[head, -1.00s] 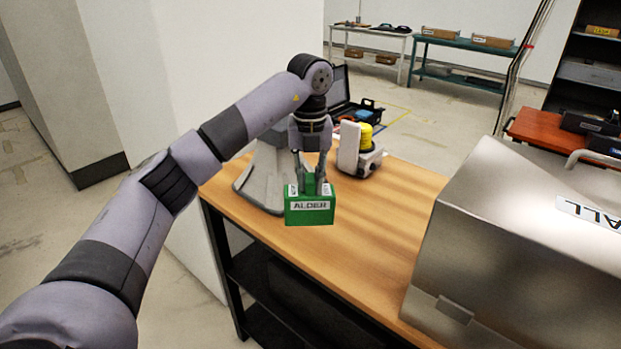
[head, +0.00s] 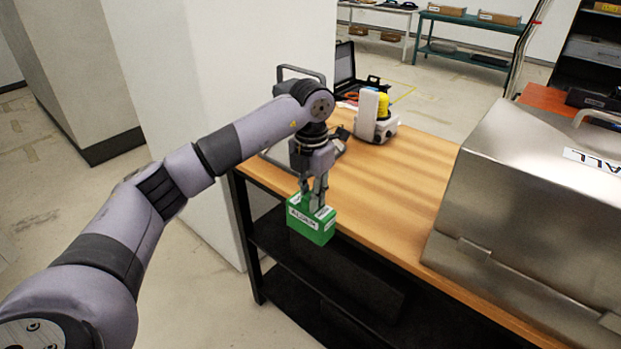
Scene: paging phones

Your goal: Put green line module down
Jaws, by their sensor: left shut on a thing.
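The green line module (head: 312,226) is a green block with a white label reading "ALDER". My left gripper (head: 313,201) points down and is shut on its top. In the head view the module shows in front of the near edge of the wooden table (head: 420,185), tilted a little. Its height against the tabletop is hard to tell. My right gripper is not in view.
A metal case (head: 530,215) stands on the table's right part. A white device with a yellow part (head: 376,118) and an open black case (head: 345,70) are at the back. The tabletop's middle is clear. A dark shelf (head: 275,240) lies below.

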